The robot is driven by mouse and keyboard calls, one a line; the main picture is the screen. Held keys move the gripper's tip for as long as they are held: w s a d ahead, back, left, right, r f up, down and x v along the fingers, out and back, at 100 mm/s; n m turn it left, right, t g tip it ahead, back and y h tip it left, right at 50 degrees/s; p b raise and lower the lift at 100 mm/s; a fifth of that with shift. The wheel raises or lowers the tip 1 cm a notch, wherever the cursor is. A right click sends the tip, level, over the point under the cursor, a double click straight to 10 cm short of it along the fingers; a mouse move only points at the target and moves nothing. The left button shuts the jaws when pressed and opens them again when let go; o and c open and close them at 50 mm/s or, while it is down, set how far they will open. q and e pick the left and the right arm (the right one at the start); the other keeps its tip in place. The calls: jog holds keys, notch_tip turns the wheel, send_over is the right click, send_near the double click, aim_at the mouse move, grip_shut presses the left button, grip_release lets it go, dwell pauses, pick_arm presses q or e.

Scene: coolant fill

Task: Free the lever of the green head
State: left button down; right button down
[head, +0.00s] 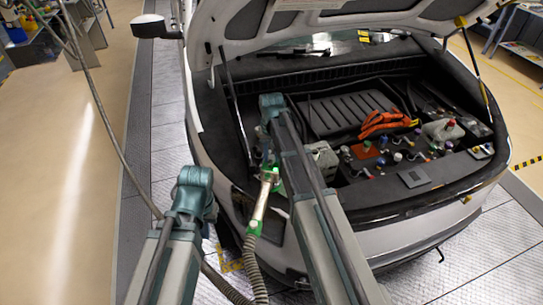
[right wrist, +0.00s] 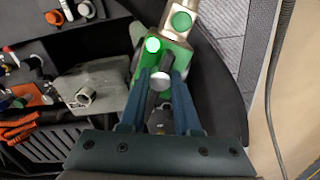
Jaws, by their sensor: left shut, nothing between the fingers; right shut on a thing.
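The green head (head: 269,174) is at the left rear edge of the car's open bay, with a pale metal handle section and a hose below it. In the right wrist view its green body (right wrist: 178,60) sits in front of my fingers, with a bright green spot and a metal block with a green disc. My right gripper (right wrist: 160,88) is shut on the lever (right wrist: 160,80), a dark stem with a round silver end, at the head. In the head view my right arm hides that gripper. My left arm shows at lower left, but its gripper does not show.
The open bay holds a grey container (right wrist: 92,88), also partly behind my right arm, orange gloves (head: 385,121), a white jug (head: 443,130) and several coloured caps. A ribbed hose (head: 252,265) runs down beside my arm. The raised lid is above; floor on the left is clear.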

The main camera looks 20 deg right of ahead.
aim_at(272, 157)
dwell(0.4)
jog(key=c, duration=0.6)
grip_release()
jog(key=shift+r, duration=0.15)
notch_tip(272, 157, up, 14)
jog(key=p, duration=1.4)
jog(key=shift+f, duration=0.2)
jog(key=shift+f, duration=0.1)
